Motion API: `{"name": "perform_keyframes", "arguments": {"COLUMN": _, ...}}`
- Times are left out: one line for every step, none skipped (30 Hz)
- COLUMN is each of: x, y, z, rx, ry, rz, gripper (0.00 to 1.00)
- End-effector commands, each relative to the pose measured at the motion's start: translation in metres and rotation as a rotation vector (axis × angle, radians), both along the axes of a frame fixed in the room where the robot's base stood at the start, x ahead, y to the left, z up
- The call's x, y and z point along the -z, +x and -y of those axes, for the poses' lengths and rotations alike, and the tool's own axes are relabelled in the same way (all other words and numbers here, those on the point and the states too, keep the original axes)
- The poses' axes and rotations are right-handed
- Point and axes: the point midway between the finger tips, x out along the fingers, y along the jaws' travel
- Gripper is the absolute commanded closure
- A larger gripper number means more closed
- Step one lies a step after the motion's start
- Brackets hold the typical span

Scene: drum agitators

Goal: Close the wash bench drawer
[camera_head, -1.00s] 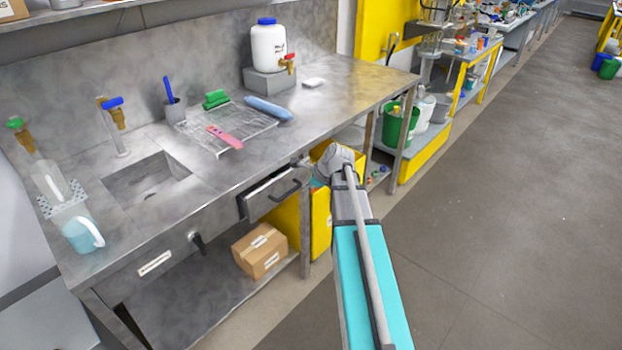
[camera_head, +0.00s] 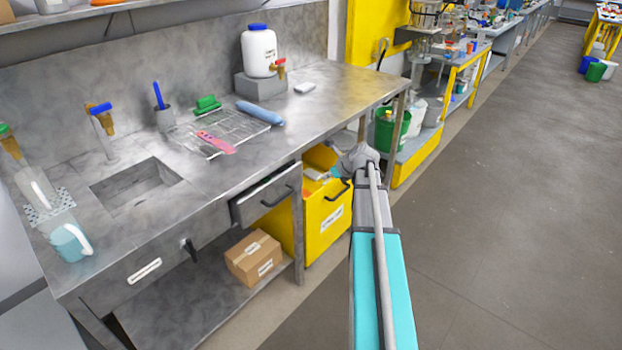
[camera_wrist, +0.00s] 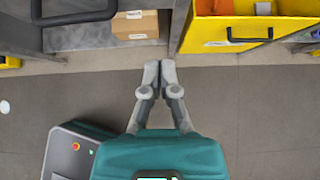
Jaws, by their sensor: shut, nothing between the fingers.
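The wash bench drawer (camera_head: 262,204) is under the bench top, left of the bench's front right leg, and stands partly pulled out with its inside showing. It has a grey front and a black bar handle (camera_head: 278,197). In the wrist view the drawer (camera_wrist: 92,5) and its handle are at the top left, cut by the picture edge. My gripper (camera_wrist: 160,66) is shut and empty, its fingertips together over the floor, below and right of the drawer handle in that view and apart from it. In the head view my arm hides the fingertips.
A yellow bin drawer (camera_head: 326,221) stands open right of the wash bench drawer; it also shows in the wrist view (camera_wrist: 222,36). A cardboard box (camera_head: 254,257) sits on the bench's lower shelf. The aisle floor (camera_head: 500,220) at right is clear.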

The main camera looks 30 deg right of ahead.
Motion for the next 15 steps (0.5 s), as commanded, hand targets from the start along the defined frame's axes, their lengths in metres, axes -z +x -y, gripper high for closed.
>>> {"name": "perform_keyframes", "arguments": {"x": 0.001, "y": 0.001, "z": 0.0, "rx": 0.0, "ry": 0.0, "rz": 0.0, "gripper": 1.0}}
{"name": "perform_keyframes", "arguments": {"x": 0.002, "y": 0.002, "z": 0.0, "rx": 0.0, "ry": 0.0, "rz": 0.0, "gripper": 1.0}}
{"name": "perform_keyframes", "arguments": {"x": 0.004, "y": 0.002, "z": -0.001, "rx": -0.001, "ry": -0.001, "rz": 0.0, "gripper": 1.0}}
{"name": "perform_keyframes", "arguments": {"x": 0.005, "y": 0.003, "z": -0.001, "rx": -0.001, "ry": -0.001, "rz": 0.0, "gripper": 1.0}}
{"name": "perform_keyframes", "arguments": {"x": 0.006, "y": 0.004, "z": -0.001, "rx": -0.001, "ry": -0.001, "rz": 0.0, "gripper": 1.0}}
{"name": "perform_keyframes", "arguments": {"x": 0.008, "y": 0.006, "z": -0.002, "rx": -0.001, "ry": 0.0, "rz": 0.0, "gripper": 1.0}}
{"name": "perform_keyframes", "arguments": {"x": 0.009, "y": 0.007, "z": -0.002, "rx": -0.001, "ry": 0.0, "rz": 0.0, "gripper": 1.0}}
{"name": "perform_keyframes", "arguments": {"x": 0.011, "y": 0.009, "z": -0.003, "rx": -0.001, "ry": 0.0, "rz": 0.0, "gripper": 1.0}}
{"name": "perform_keyframes", "arguments": {"x": 0.014, "y": 0.011, "z": -0.004, "rx": -0.001, "ry": 0.0, "rz": 0.0, "gripper": 1.0}}
{"name": "perform_keyframes", "arguments": {"x": 0.016, "y": 0.013, "z": -0.004, "rx": -0.001, "ry": 0.0, "rz": 0.0, "gripper": 1.0}}
{"name": "perform_keyframes", "arguments": {"x": 0.018, "y": 0.015, "z": -0.005, "rx": -0.002, "ry": -0.001, "rz": -0.001, "gripper": 1.0}}
{"name": "perform_keyframes", "arguments": {"x": 0.021, "y": 0.017, "z": -0.006, "rx": -0.003, "ry": 0.0, "rz": 0.0, "gripper": 1.0}}
{"name": "perform_keyframes", "arguments": {"x": 0.023, "y": 0.019, "z": -0.007, "rx": -0.002, "ry": -0.001, "rz": 0.0, "gripper": 1.0}}
{"name": "perform_keyframes", "arguments": {"x": 0.025, "y": 0.021, "z": -0.007, "rx": -0.002, "ry": -0.001, "rz": -0.001, "gripper": 1.0}}
{"name": "perform_keyframes", "arguments": {"x": 0.028, "y": 0.024, "z": -0.008, "rx": -0.002, "ry": -0.001, "rz": 0.0, "gripper": 1.0}}
